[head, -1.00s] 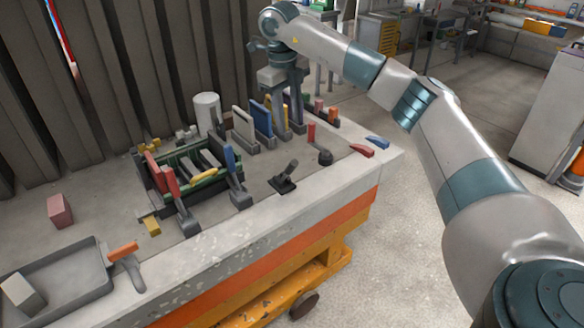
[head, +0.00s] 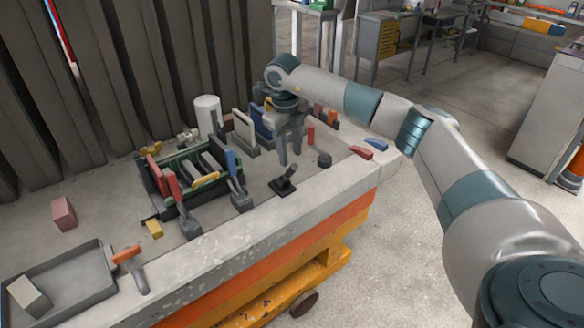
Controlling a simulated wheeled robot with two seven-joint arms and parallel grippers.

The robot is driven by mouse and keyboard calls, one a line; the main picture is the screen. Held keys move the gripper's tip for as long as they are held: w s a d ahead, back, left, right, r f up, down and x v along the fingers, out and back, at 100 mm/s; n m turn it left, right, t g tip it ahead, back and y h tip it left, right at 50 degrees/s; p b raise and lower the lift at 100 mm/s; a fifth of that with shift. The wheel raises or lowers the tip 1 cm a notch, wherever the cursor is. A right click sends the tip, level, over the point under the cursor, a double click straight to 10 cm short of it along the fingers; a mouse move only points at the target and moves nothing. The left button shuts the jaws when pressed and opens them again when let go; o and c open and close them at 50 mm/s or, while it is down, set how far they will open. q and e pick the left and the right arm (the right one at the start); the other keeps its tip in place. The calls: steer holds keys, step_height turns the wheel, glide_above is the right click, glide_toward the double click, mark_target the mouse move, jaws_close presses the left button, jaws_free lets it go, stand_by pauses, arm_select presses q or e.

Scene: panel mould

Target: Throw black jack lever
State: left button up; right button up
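The black jack lever (head: 287,178) stands on a small dark base near the bench's front edge, its handle tilted up to the right. My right gripper (head: 290,153) points down just above and behind it in the head view. Its two fingers are apart with nothing seen between them, and it does not appear to touch the lever. My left gripper is out of view.
A blue-handled clamp (head: 236,185) and a red-handled clamp (head: 177,203) stand left of the lever beside a green mould (head: 205,205). A dark round knob (head: 324,160) and red and blue wedges (head: 361,153) lie to the right. A grey tray (head: 75,290) is at front left.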

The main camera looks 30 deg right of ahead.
mark_target(292, 171)
steer(key=shift+d+f, duration=0.1)
steer(key=shift+f, duration=0.7)
steer(key=f, duration=0.1)
steer(key=f+p, duration=0.1)
steer(key=f, duration=0.2)
steer(key=shift+w+d+f+p, duration=0.1)
steer(key=shift+d+f+p, duration=0.2)
steer(key=shift+f, duration=0.1)
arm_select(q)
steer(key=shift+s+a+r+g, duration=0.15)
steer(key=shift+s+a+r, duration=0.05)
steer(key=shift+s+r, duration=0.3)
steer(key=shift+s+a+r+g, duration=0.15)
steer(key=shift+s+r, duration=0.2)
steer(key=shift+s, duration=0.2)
arm_select(e)
steer(key=shift+f, duration=0.65)
jaws_close()
